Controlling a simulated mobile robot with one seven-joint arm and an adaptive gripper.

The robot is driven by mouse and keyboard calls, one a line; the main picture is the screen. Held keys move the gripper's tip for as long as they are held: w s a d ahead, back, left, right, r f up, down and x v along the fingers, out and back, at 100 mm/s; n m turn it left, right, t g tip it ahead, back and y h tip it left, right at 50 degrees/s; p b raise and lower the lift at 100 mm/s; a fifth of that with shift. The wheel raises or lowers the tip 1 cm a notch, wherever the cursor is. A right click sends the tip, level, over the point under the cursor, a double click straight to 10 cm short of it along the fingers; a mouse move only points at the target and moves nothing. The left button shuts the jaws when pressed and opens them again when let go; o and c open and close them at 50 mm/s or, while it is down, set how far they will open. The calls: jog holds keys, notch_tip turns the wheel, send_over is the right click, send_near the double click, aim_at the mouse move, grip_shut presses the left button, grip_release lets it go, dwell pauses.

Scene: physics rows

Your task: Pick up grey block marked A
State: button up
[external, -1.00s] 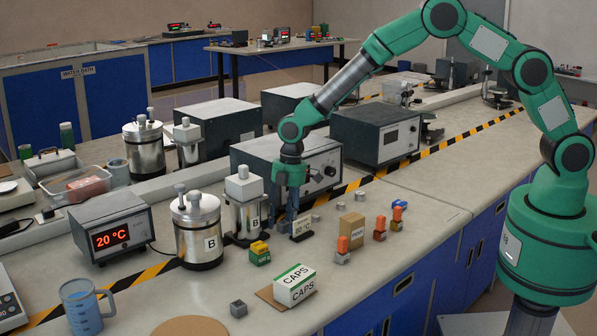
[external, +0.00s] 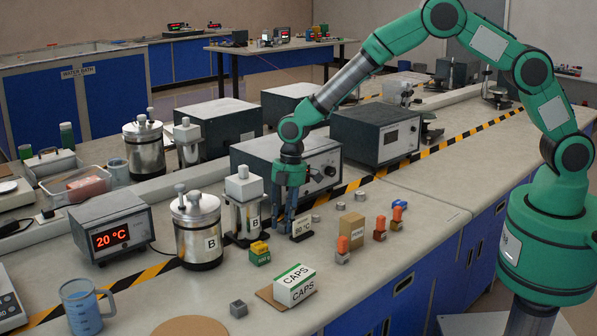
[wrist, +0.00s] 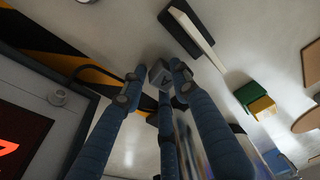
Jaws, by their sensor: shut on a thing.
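My gripper (wrist: 158,82) points down at the bench and its blue-grey fingers are shut on a small grey block (wrist: 160,74) in the wrist view. A dark mark shows on the block's face, and it looks like the letter A. The held block cannot be made out clearly there among the fingers.
The stand marked B (external: 245,215) is close on the left, and a green-and-yellow block (external: 260,252) is in front. A grey instrument box (external: 320,165) stands behind. Other small grey blocks (external: 238,309) lie on the bench.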

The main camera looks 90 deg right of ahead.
aim_at(284, 222)
notch_tip(284, 222, up, 10)
jog(key=p, duration=0.2)
dwell(0.4)
